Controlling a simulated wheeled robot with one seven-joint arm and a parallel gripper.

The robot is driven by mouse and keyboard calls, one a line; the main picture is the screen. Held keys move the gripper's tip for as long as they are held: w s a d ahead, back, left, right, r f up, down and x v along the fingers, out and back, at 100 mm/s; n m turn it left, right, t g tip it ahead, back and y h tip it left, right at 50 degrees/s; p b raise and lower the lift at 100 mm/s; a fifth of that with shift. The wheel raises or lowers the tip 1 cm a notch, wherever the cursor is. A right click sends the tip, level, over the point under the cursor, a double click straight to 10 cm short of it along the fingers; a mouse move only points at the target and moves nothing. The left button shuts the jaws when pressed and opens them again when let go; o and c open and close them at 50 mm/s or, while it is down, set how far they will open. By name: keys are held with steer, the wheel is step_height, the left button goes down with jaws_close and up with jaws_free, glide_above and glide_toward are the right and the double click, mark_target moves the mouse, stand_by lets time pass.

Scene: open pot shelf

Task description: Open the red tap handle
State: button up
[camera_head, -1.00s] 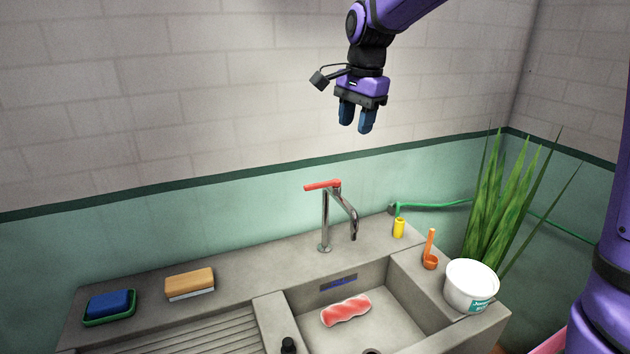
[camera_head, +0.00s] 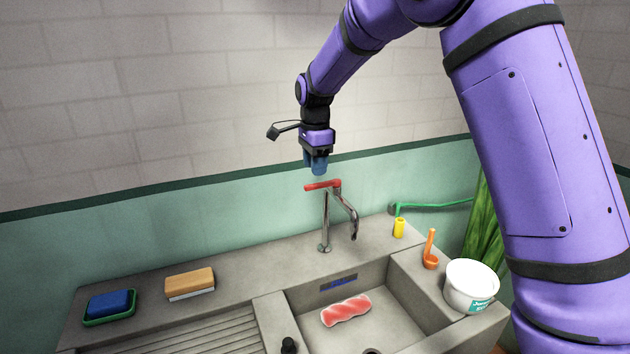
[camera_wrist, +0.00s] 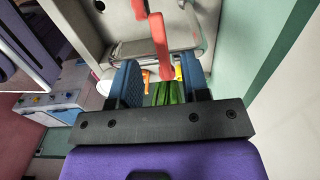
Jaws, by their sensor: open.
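The red tap handle (camera_head: 322,185) sits on top of the steel tap (camera_head: 325,225) at the back of the sink and points to the left. My gripper (camera_head: 318,170) points down just above the handle in the head view. In the wrist view, my gripper's blue fingers (camera_wrist: 160,85) are apart, and the red handle (camera_wrist: 160,45) shows ahead of them, its near end in line with the gap. I cannot tell whether the fingers touch it. The curved steel spout (camera_head: 348,212) comes forward to the right.
The sink basin (camera_head: 380,305) holds a red-and-white striped piece (camera_head: 345,310).

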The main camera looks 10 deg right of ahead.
mark_target(315, 184)
steer(key=shift+f, duration=2.45)
jaws_close()
